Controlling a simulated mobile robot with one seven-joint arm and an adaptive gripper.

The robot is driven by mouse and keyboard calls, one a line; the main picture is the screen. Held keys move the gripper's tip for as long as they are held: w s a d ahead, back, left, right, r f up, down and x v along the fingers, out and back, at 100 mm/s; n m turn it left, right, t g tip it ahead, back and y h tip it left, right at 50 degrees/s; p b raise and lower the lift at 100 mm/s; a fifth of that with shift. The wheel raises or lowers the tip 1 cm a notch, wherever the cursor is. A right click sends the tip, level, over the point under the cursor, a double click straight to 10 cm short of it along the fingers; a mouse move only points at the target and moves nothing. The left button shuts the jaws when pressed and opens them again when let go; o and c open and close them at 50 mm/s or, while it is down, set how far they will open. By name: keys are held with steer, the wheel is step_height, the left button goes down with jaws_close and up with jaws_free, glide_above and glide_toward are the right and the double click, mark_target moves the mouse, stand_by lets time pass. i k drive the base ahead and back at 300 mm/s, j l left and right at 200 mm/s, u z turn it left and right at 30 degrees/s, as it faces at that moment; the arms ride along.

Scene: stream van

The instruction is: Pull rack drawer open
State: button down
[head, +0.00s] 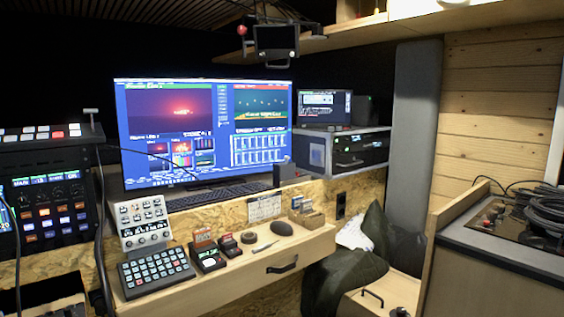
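A wooden drawer front (310,256) with a black bar handle (282,265) shows below the lower desk surface; I cannot tell whether it stands slightly out. A second dark handle (373,297) is on a pale wooden box (352,306) at the bottom, partly cut off by the picture edge. A rack unit (343,150) with a dark front and light frame stands right of the large monitor. I cannot tell which of these is the rack drawer. My gripper is not in view.
A dark green bag (345,270) slumps right of the drawer. A grey counter (500,250) with coiled cables (545,208) is at right. A dark device (276,40) hangs above.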

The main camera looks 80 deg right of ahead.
mark_target(344, 163)
steer(key=z, duration=1.55)
steer(key=i+l+z, duration=0.1)
steer(key=z, duration=0.35)
steer(key=i+l+z, duration=0.1)
steer(key=z, duration=0.3)
steer(key=i+l+z, duration=0.1)
steer(key=z, duration=0.35)
steer(key=i+j, duration=0.2)
steer(key=i, duration=0.15)
steer(key=i+j+u, duration=0.15)
steer(key=i, duration=0.25)
steer(key=i+j, duration=0.25)
steer(key=i, duration=0.15)
steer(key=j+u, duration=0.05)
